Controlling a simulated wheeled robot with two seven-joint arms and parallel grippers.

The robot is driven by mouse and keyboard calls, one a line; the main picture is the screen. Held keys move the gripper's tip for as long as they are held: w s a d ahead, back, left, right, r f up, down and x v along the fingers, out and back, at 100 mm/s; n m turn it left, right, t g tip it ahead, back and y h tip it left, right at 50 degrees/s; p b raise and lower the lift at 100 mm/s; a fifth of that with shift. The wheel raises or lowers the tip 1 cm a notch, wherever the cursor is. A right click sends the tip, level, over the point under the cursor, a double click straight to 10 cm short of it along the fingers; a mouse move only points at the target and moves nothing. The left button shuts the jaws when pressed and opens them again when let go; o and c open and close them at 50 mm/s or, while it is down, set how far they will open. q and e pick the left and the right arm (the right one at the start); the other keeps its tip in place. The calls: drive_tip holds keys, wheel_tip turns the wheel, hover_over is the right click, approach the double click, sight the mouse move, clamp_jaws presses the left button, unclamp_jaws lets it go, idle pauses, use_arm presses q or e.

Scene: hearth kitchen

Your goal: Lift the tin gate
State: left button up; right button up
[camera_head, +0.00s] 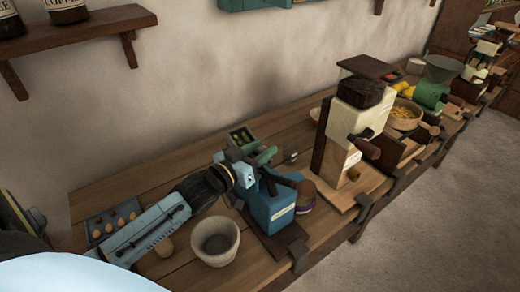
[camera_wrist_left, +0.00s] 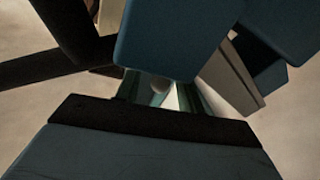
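A blue box-shaped tin (camera_head: 272,207) with a pale label stands on a dark base on the wooden bench, in the middle of the head view. I cannot make out which part of it is the gate. My left gripper (camera_head: 250,172) is at the upper left of the blue tin, close to its top; I cannot tell whether it touches. In the left wrist view, large blue faces (camera_wrist_left: 178,38) fill the top, and a small grey round thing (camera_wrist_left: 159,87) shows between the partly hidden fingers. Whether the fingers close on it is unclear. My right gripper is not in view.
A beige cup (camera_head: 215,243) stands in front of my left wrist. A tray of brown egg-like things (camera_head: 112,220) lies at the left. A small green box (camera_head: 240,140) is behind.

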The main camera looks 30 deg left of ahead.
use_arm(q)
clamp_jaws()
drive_tip(key=shift+r, duration=0.1)
idle(0.3)
wheel_tip(320, 180, up, 2)
drive_tip(key=p, duration=0.3)
drive_tip(key=shift+r, duration=0.15)
unclamp_jaws()
